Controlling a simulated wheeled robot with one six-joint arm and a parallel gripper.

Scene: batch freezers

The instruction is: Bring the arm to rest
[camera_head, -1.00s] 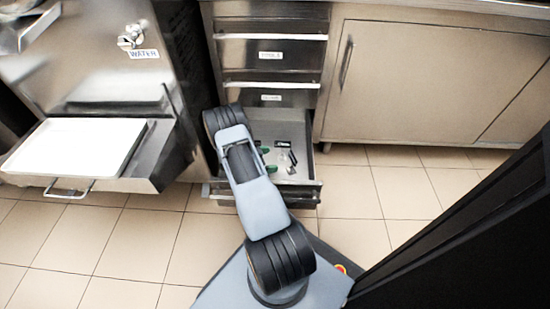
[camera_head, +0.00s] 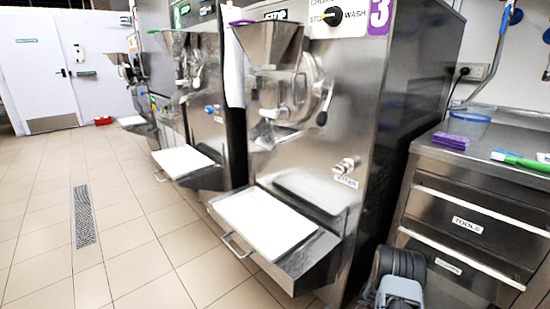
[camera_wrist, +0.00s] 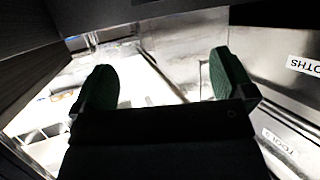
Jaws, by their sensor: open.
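My arm (camera_head: 398,285) shows at the bottom right of the head view, in front of the drawer cabinet; its end is hidden there. In the wrist view my gripper (camera_wrist: 160,88) has its two green-padded fingertips wide apart with nothing between them. Steel drawer fronts (camera_wrist: 290,110) lie close to the right of the fingers, with labels on them.
The machine marked 3 (camera_head: 340,110) stands left of my arm, its white tray (camera_head: 265,222) jutting out on a shelf. The cabinet (camera_head: 475,215) carries purple sponges (camera_head: 451,141) and a green-handled tool (camera_head: 520,161). The tiled floor (camera_head: 130,230) at left is clear.

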